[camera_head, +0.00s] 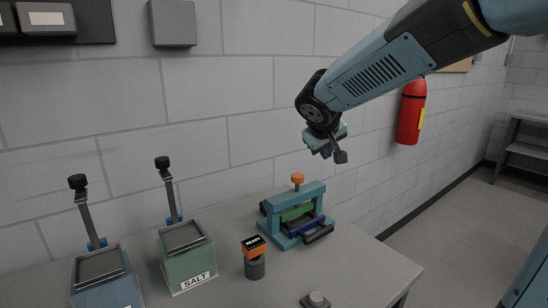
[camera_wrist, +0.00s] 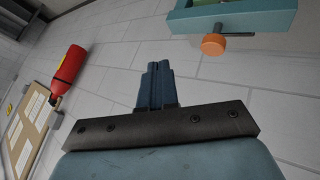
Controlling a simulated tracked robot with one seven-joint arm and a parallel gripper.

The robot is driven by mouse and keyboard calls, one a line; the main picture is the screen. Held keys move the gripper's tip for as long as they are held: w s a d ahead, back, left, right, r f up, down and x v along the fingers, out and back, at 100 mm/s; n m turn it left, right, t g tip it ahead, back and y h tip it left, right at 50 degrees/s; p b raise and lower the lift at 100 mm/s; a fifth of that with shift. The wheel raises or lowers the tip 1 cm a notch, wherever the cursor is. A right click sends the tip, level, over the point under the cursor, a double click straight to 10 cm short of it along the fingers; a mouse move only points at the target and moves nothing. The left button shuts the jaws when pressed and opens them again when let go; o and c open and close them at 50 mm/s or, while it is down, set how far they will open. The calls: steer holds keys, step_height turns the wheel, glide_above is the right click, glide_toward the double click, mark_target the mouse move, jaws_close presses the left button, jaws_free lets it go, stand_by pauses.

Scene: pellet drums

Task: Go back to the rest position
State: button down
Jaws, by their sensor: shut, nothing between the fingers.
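My gripper (camera_head: 338,154) hangs in the air above the right part of the table, over and a little right of the teal press. In the wrist view its fingers (camera_wrist: 158,72) are closed together with nothing between them. The teal press (camera_head: 317,191) with an orange knob (camera_head: 297,178) stands on the table below, apart from my gripper. Part of the press frame (camera_wrist: 245,12) and its orange knob (camera_wrist: 213,44) also show at the top right of the wrist view.
The grey table (camera_head: 365,275) holds a blue bin (camera_head: 105,292), a green bin labelled SALT (camera_head: 190,265), an orange-topped dark cylinder (camera_head: 254,268) and a small grey knob (camera_head: 316,299). A red fire extinguisher (camera_head: 411,113) hangs on the white block wall. Open floor lies at right.

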steer(key=s+d+m+y, duration=0.1)
steer(key=s+d, duration=0.2)
steer(key=s, duration=0.5)
steer(key=s+d+f+m+g+y, duration=0.1)
steer(key=s+d+m, duration=0.1)
steer(key=s, duration=0.6)
steer(key=s+d+m+g, duration=0.1)
steer(key=s+d, duration=0.2)
steer(key=s, duration=0.6)
steer(key=shift+d+f+y, duration=0.15)
steer(key=shift+d+y, duration=0.15)
steer(key=shift+y, duration=0.1)
steer(key=c, duration=1.8)
jaws_free()
steer(key=shift+w, duration=0.1)
